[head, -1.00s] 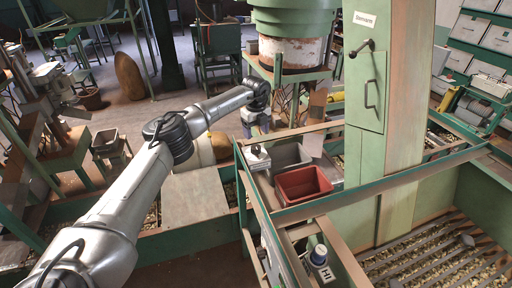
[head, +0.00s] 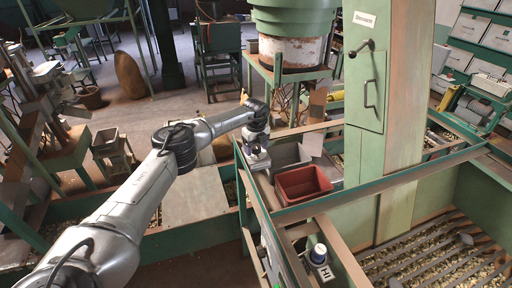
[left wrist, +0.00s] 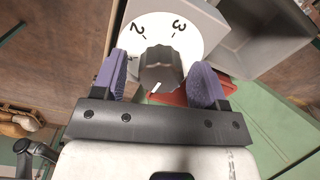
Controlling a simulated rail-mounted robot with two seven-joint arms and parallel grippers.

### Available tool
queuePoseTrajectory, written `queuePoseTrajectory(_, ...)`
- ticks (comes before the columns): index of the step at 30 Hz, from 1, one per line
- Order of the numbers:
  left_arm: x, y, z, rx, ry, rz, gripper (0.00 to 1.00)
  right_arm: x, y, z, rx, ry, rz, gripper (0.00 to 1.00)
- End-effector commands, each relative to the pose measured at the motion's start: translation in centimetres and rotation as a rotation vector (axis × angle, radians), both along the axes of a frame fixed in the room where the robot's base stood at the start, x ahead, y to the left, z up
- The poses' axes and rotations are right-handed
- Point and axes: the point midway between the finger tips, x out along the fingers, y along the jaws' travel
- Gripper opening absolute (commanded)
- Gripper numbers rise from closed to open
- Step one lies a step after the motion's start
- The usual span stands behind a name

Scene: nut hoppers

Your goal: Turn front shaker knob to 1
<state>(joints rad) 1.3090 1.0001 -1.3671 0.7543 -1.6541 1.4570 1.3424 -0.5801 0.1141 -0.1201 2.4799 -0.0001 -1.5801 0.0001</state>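A black ridged knob (left wrist: 160,68) sits on a round white dial (left wrist: 187,38) marked 2 and 3 in the left wrist view. A white pointer line on the knob faces the lower edge of that picture. My left gripper (left wrist: 158,85) is open, with its purple fingers on either side of the knob. A small gap shows at the left finger; contact at the right finger is unclear. In the head view my left gripper (head: 257,158) is down at the small box beside the grey bin, and hides the knob. My right gripper is not in view.
A red bin (head: 303,184) and a grey bin (head: 288,155) stand right of the left gripper. A green rail (head: 375,187) crosses in front of them. A green column (head: 404,130) rises at right.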

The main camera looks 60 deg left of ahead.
Motion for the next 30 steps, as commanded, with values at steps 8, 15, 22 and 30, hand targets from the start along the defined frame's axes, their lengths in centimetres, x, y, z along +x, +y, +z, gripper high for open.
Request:
queuePoseTrajectory(8, 0.0, 0.0, 0.0, 0.0, 0.0, 0.0, 0.4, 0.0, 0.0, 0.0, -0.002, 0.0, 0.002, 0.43)
queuePoseTrajectory(15, 0.0, 0.0, 0.0, 0.0, 0.0, 0.0, 0.17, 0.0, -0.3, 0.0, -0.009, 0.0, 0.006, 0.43)
queuePoseTrajectory(22, 0.0, 0.0, 0.2, 0.0, 0.0, -0.025, 0.17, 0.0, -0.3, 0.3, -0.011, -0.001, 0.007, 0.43)
queuePoseTrajectory(30, 0.0, 0.0, 0.3, -0.001, 0.0, -0.185, 0.17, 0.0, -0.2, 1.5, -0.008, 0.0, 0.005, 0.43)
